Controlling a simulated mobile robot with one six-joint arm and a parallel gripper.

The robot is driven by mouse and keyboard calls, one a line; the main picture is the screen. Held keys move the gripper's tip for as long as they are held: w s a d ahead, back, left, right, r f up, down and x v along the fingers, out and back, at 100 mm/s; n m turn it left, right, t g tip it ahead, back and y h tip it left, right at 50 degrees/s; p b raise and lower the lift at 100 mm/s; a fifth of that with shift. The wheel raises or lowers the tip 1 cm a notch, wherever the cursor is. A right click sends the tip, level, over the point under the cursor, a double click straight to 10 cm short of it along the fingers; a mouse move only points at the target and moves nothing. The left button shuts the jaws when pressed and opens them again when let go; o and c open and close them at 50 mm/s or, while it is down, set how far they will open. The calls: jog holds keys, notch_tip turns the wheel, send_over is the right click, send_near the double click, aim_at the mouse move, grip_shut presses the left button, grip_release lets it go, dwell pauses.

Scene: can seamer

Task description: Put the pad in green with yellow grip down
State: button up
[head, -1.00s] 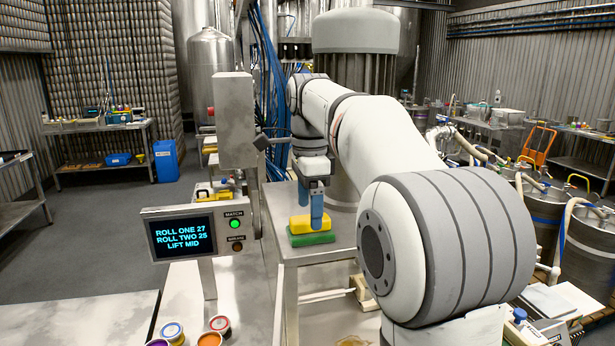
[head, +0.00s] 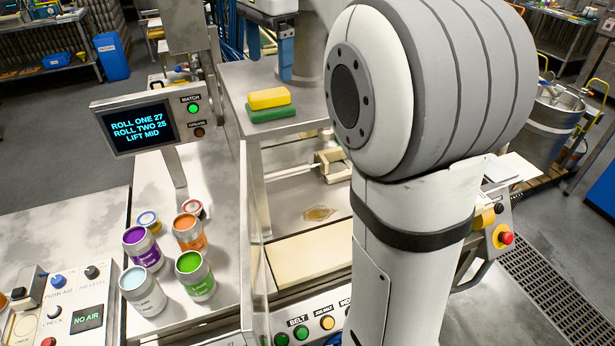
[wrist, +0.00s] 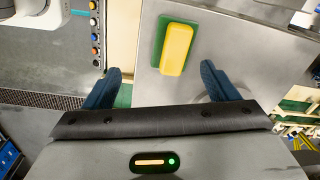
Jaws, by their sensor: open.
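The pad (head: 270,112) is a green block with a yellow grip on top. It lies flat, grip up, on the raised steel table beside the display. In the wrist view the pad (wrist: 162,45) lies ahead of my gripper (wrist: 160,70), with its yellow grip facing the camera. My gripper is open and empty, its two blue fingers spread apart and clear of the pad. In the head view only part of my gripper (head: 286,48) shows, above and behind the pad at the top edge; my arm hides the rest.
A display (head: 145,122) reads "ROLL ONE 27, ROLL TWO 25, LIFT MID", with a green MATCH light lit. Several paint cans (head: 190,235) stand on the lower bench at left. The steel table (head: 235,80) is bare around the pad.

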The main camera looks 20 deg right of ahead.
jog(key=s+f+n+t, duration=0.3)
jog(key=s+f+n, duration=1.2)
jog(key=s+f, duration=0.5)
notch_tip(320, 180, down, 3)
jog(key=shift+s+a+r, duration=0.15)
jog(key=shift+s+a, duration=0.1)
